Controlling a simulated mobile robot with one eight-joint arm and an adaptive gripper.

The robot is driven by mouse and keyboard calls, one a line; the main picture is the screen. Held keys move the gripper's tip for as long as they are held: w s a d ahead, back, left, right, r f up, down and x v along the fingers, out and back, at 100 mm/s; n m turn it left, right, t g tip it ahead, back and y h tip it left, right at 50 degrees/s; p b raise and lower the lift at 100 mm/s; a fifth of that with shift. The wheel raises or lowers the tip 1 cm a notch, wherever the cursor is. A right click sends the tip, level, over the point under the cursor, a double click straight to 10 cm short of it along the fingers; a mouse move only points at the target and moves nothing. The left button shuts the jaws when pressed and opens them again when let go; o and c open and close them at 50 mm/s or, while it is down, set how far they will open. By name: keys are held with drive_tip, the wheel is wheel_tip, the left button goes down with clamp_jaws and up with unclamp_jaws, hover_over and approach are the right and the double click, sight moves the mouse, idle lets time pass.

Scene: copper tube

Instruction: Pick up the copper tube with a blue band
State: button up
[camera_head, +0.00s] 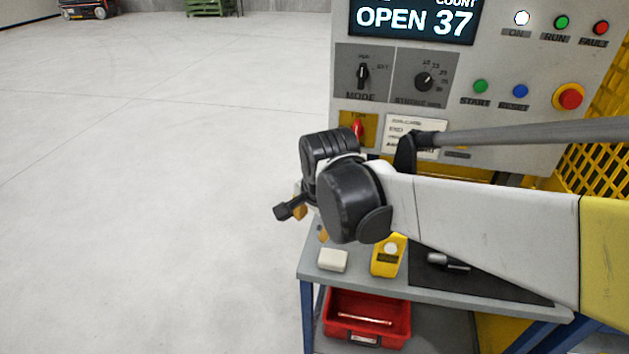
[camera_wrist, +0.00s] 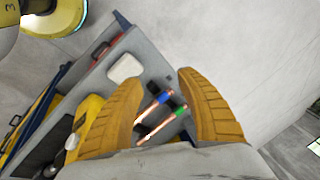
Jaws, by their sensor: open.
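In the wrist view, the copper tube with a blue band (camera_wrist: 152,106) shows between my gripper's fingers, its blue band towards the upper right. A second copper tube with a green band (camera_wrist: 164,123) is close beside it, on the right and lower. My gripper (camera_wrist: 160,78) is open, with one orange finger on each side of the two tubes and nothing held. I cannot tell how far the tubes are below the fingers. In the head view, my gripper (camera_head: 311,218) is over the left end of the bench, mostly hidden by my wrist, and both banded tubes are hidden.
A white block (camera_head: 332,260) and a yellow device (camera_head: 388,257) stand on the grey bench (camera_head: 470,297). A black mat with a dark tool (camera_head: 446,261) is to their right. A red bin (camera_head: 336,336) below holds a copper tube. A control panel (camera_head: 455,95) rises behind. The floor at left is clear.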

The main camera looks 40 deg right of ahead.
drive_tip(key=d+r+m+g+p, duration=0.25)
drive_tip(key=d+m+p, duration=0.45)
drive_tip(key=d+m, duration=0.35)
drive_tip(key=shift+m, duration=0.85)
drive_tip(key=d+f+b, duration=0.1)
drive_tip(key=f, duration=0.2)
drive_tip(key=d+f+b, duration=0.1)
drive_tip(key=f+b, duration=0.1)
drive_tip(key=f, duration=0.2)
drive_tip(key=d+f+b, duration=0.1)
drive_tip(key=f, duration=0.3)
drive_tip(key=shift+w, duration=0.4)
drive_tip(key=shift+a, duration=0.1)
drive_tip(key=shift+r, duration=0.1)
clamp_jaws()
